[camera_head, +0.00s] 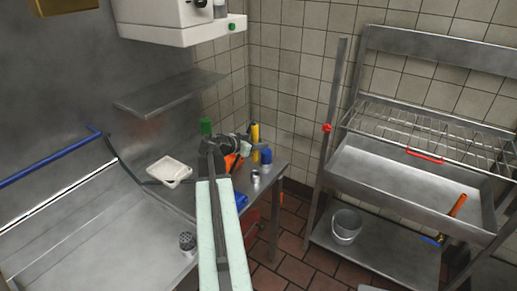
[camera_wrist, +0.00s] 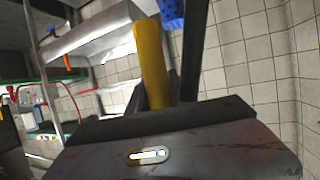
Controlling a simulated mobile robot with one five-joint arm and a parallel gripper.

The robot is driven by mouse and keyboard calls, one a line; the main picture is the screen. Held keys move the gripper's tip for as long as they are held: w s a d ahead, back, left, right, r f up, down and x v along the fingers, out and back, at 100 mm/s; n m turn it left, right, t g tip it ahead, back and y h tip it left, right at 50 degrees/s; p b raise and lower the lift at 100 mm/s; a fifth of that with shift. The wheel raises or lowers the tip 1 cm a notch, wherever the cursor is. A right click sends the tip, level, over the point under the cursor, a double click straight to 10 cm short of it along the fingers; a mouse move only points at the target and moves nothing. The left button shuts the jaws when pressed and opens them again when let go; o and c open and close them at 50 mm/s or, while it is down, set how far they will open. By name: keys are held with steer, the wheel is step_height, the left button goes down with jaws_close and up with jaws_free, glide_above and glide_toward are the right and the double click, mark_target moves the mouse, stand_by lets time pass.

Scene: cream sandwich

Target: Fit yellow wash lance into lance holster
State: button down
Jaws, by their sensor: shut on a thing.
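The yellow wash lance (camera_head: 254,132) shows as a short upright yellow piece at my gripper (camera_head: 243,146), above the far end of the steel counter. In the wrist view the yellow lance (camera_wrist: 152,62) rises, slightly tilted, from behind the dark gripper body, beside a dark finger (camera_wrist: 192,55). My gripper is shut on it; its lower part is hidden. A blue, dotted piece (camera_wrist: 172,13) shows near its top, and I cannot tell what it is. I cannot pick out the lance holster for certain in either view.
Orange items (camera_head: 232,161), a blue container (camera_head: 266,156) and a green bottle (camera_head: 206,127) crowd the counter (camera_head: 178,197) near my gripper. A white tray (camera_head: 169,171) lies left. A steel rack with a basin (camera_head: 400,180) and a bucket (camera_head: 346,226) stands right.

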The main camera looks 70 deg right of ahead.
steer(key=shift+s+f+b, duration=0.15)
steer(key=shift+f+b, duration=2.75)
steer(key=shift+b, duration=0.05)
steer(key=shift+f+b, duration=2.55)
steer(key=c, duration=1.1)
jaws_free()
steer(key=p+v, duration=0.3)
steer(key=v, duration=0.4)
steer(key=shift+a+r, duration=0.15)
steer(key=shift+a, duration=0.2)
